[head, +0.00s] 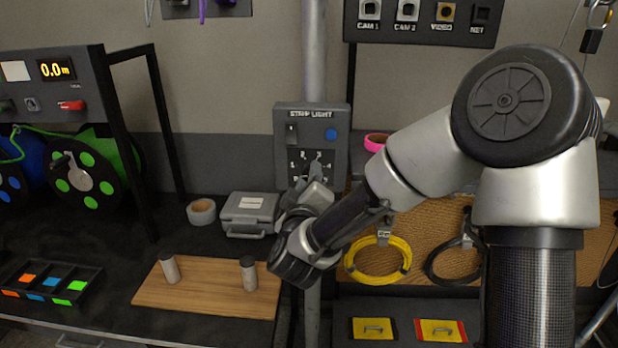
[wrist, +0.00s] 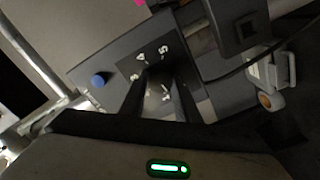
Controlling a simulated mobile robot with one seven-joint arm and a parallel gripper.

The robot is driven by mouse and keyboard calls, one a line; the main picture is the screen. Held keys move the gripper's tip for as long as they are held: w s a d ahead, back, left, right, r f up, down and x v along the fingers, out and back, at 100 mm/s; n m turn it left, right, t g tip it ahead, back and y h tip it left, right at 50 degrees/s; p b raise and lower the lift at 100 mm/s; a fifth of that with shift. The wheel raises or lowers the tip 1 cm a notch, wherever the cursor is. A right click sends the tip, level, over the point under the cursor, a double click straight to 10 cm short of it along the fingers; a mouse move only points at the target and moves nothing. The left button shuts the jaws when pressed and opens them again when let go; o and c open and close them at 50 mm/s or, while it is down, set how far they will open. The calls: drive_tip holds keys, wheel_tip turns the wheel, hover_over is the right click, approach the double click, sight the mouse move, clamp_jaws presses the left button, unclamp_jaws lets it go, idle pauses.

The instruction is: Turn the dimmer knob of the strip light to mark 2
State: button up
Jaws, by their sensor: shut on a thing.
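The strip light box (head: 338,140) is a grey panel on a vertical pole, with a rocker switch (head: 291,134), a blue button (head: 330,134) and a dark dial plate with white number marks. My gripper (head: 317,172) reaches up to the dial from below and in front. In the wrist view my gripper (wrist: 158,82) is shut on the dimmer knob at the middle of the dial plate (wrist: 131,98). The fingers hide most of the knob, so I cannot read which mark it points to. The blue button also shows in the wrist view (wrist: 98,79).
A grey case (head: 249,208) and a tape roll (head: 201,212) lie left of the pole. A wooden board (head: 205,290) with two pegs is in front. A yellow cable coil (head: 377,262) hangs at right. A connector panel (head: 425,28) is above.

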drive_tip(key=shift+f+b, duration=0.1)
drive_tip(key=shift+b, duration=0.45)
drive_tip(key=shift+d+m+b, duration=0.1)
drive_tip(key=shift+m+b, duration=7.2)
drive_tip(key=shift+b, duration=0.25)
drive_tip(key=shift+r, duration=0.2)
drive_tip(key=o, duration=1)
drive_tip(key=shift+o, duration=0.2)
drive_tip(key=shift+f, duration=0.1)
